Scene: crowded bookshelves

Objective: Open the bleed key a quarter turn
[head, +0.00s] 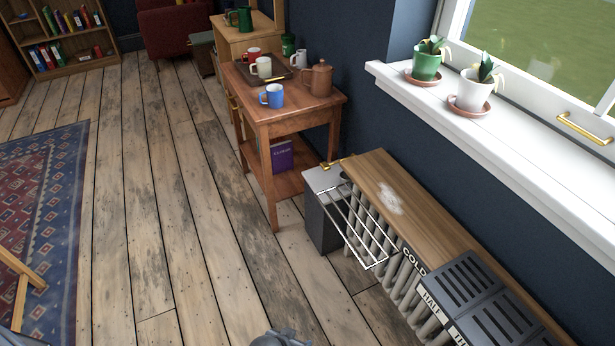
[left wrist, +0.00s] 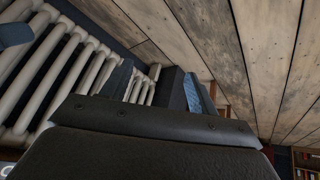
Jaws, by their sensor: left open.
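A small brass fitting (head: 335,163), which may be the bleed key, sits at the far end of the radiator (head: 404,284), on top of a pale-topped dark box (head: 322,222). It is too small to tell its turn angle. My left gripper (head: 283,338) shows only partly at the bottom edge of the head view, low and well short of the fitting. In the left wrist view its two bluish fingers (left wrist: 157,88) are apart with nothing seen between them. The radiator columns (left wrist: 55,65) run along the left there.
A wooden shelf (head: 397,185) with a pale patch covers the radiator; a wire rack (head: 360,228) hangs from its front. A side table (head: 283,115) with mugs stands beyond. The floor (head: 200,220) left of the radiator is clear.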

